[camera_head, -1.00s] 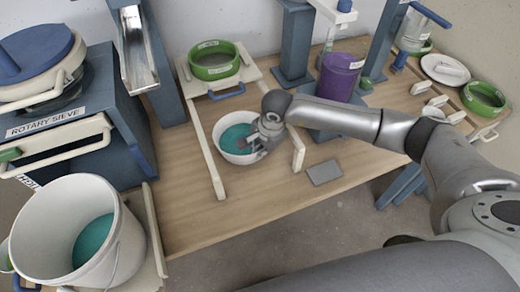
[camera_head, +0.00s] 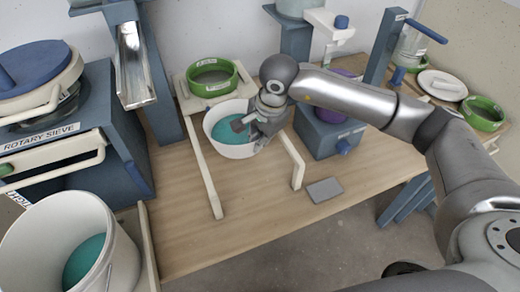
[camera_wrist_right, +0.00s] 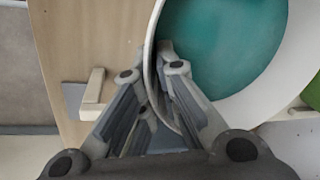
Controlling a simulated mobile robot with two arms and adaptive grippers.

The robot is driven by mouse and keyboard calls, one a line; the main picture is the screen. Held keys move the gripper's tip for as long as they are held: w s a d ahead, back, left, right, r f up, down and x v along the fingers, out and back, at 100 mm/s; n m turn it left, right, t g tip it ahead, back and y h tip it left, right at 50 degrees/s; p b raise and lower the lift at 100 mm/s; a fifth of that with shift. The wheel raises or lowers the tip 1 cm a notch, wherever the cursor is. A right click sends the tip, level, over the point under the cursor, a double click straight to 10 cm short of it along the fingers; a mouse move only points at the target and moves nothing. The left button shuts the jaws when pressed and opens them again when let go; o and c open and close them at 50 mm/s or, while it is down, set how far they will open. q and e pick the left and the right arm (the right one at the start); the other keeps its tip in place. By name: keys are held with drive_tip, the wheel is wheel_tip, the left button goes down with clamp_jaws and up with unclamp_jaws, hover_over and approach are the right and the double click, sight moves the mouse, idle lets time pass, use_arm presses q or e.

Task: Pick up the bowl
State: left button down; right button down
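The white bowl (camera_head: 231,150) holds teal liquid and hangs above the wooden bench, level or nearly so, in front of the green-rimmed sieve. My right gripper (camera_head: 246,126) is at its right rim, one finger inside the bowl and the other outside. In the right wrist view, the bowl (camera_wrist_right: 258,105) fills the upper right, and its rim passes between the fingers of my right gripper (camera_wrist_right: 160,75), which are closed on it. Part of the rim is hidden behind the fingers. My left gripper is not in view.
Pale rails (camera_head: 203,175) run along the bench (camera_head: 250,205) below the bowl. A grey plate (camera_head: 324,190) lies to the right. A rotary sieve (camera_head: 50,130) and large white bucket (camera_head: 118,250) stand left. A green-rimmed sieve (camera_head: 212,88) is behind; a blue stand (camera_head: 325,140) is right.

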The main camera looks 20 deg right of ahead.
drive_tip(key=shift+w+r+b, duration=0.1)
drive_tip(key=shift+r+b, duration=0.25)
drive_tip(key=shift+r, duration=2.45)
